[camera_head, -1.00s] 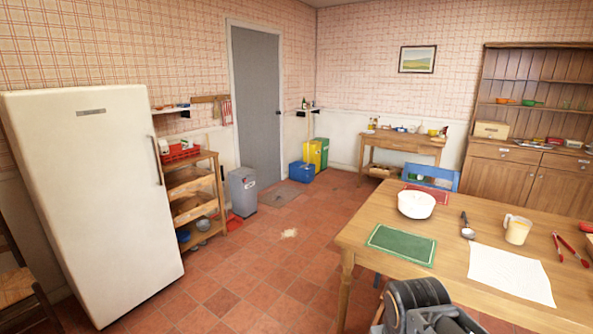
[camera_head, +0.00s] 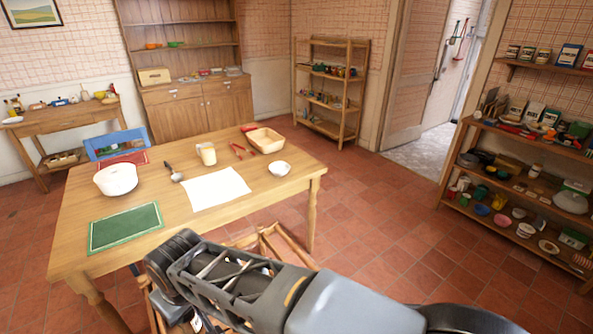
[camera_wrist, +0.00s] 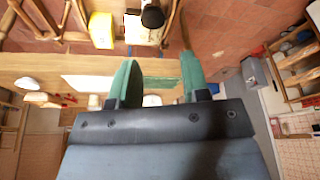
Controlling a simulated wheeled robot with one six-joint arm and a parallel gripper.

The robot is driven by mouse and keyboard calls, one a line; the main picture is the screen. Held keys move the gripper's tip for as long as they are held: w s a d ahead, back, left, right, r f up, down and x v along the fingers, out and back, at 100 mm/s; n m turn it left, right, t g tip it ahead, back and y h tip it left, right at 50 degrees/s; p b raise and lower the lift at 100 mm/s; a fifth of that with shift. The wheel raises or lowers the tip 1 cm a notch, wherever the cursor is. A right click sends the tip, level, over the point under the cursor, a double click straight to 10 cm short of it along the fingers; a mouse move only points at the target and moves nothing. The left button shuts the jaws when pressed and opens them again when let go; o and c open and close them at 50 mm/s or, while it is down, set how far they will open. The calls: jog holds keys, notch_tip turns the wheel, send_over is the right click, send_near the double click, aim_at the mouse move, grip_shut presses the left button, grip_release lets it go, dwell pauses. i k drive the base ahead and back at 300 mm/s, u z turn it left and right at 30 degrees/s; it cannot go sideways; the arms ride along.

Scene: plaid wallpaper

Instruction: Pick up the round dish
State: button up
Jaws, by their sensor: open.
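Which item is the round dish I cannot tell for certain. A large white round bowl (camera_head: 117,181) stands at the left of the wooden table (camera_head: 83,215), behind a green mat (camera_head: 126,227). A smaller white round bowl (camera_head: 279,169) sits near the table's right end. My gripper (camera_wrist: 159,80) has green fingers spread apart with nothing held. It is away from both bowls; its fingertips do not show clearly in the head view.
A loaded shelf (camera_head: 520,180) is at right. Open floor lies between.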

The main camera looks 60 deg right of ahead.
aim_at(278, 169)
jog(key=z, duration=3.5)
jog(key=i, duration=2.7)
jog(key=u, duration=2.1)
jog(key=i, duration=2.3)
